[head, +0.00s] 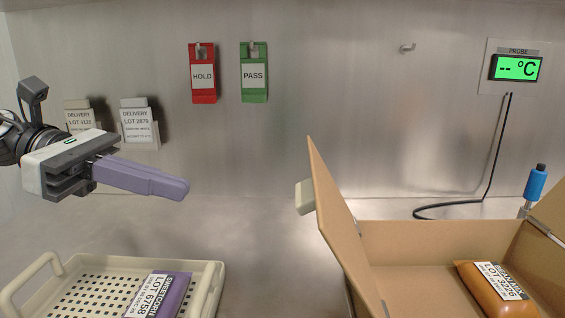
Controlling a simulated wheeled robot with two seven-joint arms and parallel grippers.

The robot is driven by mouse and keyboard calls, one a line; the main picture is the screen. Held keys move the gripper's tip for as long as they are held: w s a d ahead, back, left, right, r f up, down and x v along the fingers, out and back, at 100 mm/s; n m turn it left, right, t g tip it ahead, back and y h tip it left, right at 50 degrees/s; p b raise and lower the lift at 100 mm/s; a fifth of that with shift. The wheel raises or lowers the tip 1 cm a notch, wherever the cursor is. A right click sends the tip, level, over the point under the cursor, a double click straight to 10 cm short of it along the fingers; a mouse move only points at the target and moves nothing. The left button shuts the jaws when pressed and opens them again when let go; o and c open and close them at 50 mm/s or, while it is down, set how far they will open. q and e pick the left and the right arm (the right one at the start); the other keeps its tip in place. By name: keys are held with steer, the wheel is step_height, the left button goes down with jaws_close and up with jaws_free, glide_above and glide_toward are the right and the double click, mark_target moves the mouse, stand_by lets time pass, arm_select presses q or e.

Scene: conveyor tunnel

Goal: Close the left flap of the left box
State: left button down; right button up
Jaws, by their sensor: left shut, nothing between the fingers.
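One open cardboard box (400,290) shows at the right, cut off by the frame's edges. Its left flap (340,220) stands up, leaning outward to the left. An orange pack (485,295) with a white label lies inside the box. A second box is not in view. My left gripper (178,187) comes in from the left, its purple-grey fingers shut and empty, pointing right. It is held in the air above the tray, well left of the flap and apart from it. My right gripper is not in view.
A cream tray (214,285) with a purple labelled pack (172,295) is at lower left. A pale object (304,198) is partly hidden behind the flap. A blue-handled probe (535,183) stands behind the box. Counter between tray and box is clear.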

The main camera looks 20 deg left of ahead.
arm_select(q)
steer(key=w+d+p, duration=0.3)
steer(key=d+p, duration=0.3)
steer(key=d, duration=0.6)
steer(key=shift+d+f, duration=0.25)
steer(key=shift+d, duration=0.05)
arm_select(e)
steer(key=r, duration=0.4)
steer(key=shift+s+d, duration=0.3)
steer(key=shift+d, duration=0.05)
arm_select(q)
steer(key=shift+w+r, duration=0.1)
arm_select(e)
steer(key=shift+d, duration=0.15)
